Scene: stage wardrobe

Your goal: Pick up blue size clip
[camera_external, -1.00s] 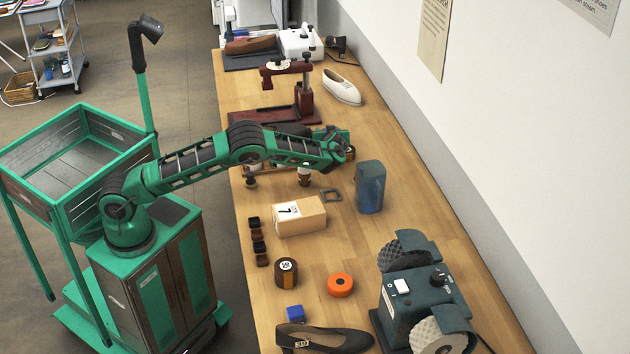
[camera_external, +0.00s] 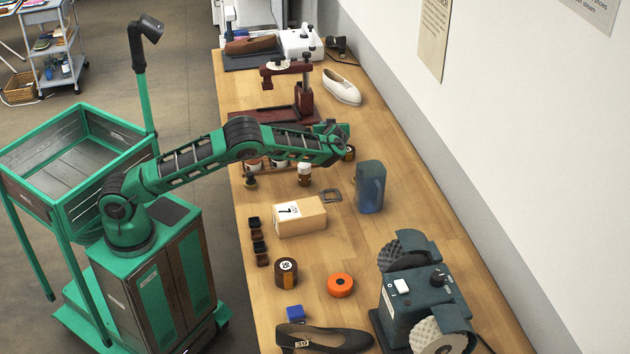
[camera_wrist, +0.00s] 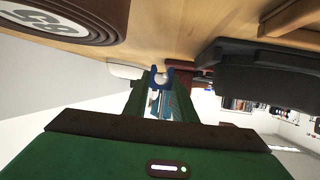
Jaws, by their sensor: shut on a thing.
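The blue size clip (camera_wrist: 160,77) is a small U-shaped blue piece in the wrist view, between the tips of my gripper's two green fingers. My gripper (camera_wrist: 159,98) is shut on it, and the clip's open end points away from the palm. In the external view my gripper (camera_external: 332,131) is above the far half of the workbench, beyond the blue bin. The clip is too small and too covered by the gripper to make out there.
The wooden workbench (camera_external: 400,185) holds a blue bin (camera_external: 370,187), a cardboard box (camera_external: 300,216), a dark red press (camera_external: 305,95) and a white shoe (camera_external: 342,87). A brown roll (camera_wrist: 65,20) is close by in the wrist view. Small jars (camera_external: 304,174) stand under my forearm.

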